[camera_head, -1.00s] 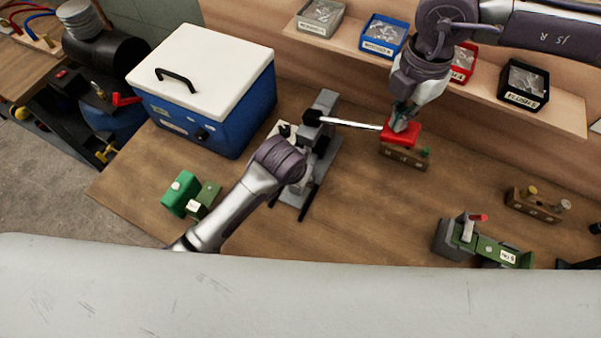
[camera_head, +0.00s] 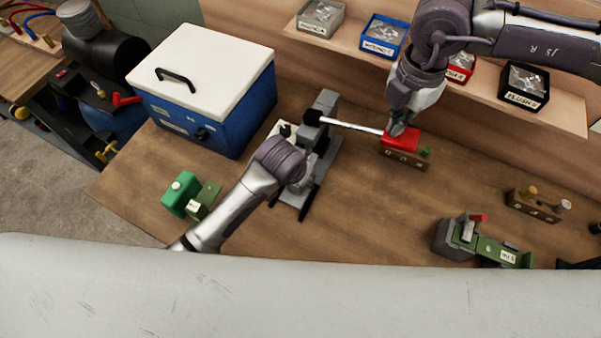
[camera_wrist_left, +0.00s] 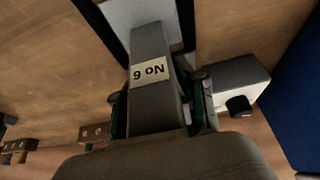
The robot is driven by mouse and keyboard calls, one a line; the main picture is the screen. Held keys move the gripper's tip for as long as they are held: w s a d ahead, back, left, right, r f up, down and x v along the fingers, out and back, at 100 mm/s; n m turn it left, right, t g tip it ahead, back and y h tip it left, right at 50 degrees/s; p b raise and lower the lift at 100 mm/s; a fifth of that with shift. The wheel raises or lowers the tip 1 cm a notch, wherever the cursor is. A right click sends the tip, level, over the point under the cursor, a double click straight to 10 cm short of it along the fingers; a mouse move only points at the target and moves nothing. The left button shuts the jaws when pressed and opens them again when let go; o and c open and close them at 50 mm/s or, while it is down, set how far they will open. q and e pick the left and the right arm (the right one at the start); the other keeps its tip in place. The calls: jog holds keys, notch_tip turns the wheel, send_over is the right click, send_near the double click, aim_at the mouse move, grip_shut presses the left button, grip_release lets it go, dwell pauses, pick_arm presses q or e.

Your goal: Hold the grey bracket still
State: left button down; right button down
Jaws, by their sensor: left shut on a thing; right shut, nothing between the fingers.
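The grey bracket (camera_head: 322,108) stands upright on the wooden bench, on a pale base with dark rails. In the left wrist view, a grey block labelled "No 6" (camera_wrist_left: 152,72) sits between the fingers of my left gripper (camera_wrist_left: 160,103), which is shut on it. In the head view my left wrist hides this grip. A silver rod (camera_head: 350,126) with a black end runs from the bracket to a red piece (camera_head: 400,140) by a brown drilled block (camera_head: 404,160). My right gripper (camera_head: 397,128) is shut and empty, at the red piece; whether it touches is unclear.
A blue cooler box (camera_head: 235,110) with a white lid stands left of the bracket. Green blocks (camera_head: 185,195) lie at the front left. A green fixture (camera_head: 480,242) and another brown block (camera_head: 535,205) are at the right. Labelled bins (camera_head: 384,35) line the back shelf.

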pick_arm(q)
jog(key=shift+d, duration=0.1)
pick_arm(e)
notch_tip(320, 180, up, 10)
dwell(0.5)
jog(key=shift+d+r, duration=0.1)
dwell(0.3)
pick_arm(q)
jog(key=c, duration=0.6)
grip_release()
jog(key=shift+o, duration=0.2)
jog(key=shift+r, duration=0.1)
jog(key=v, duration=1.1)
jog(key=shift+s+r, duration=0.25)
jog(key=shift+r, duration=0.1)
jog(key=shift+s, duration=0.1)
pick_arm(e)
jog(key=shift+s, duration=0.1)
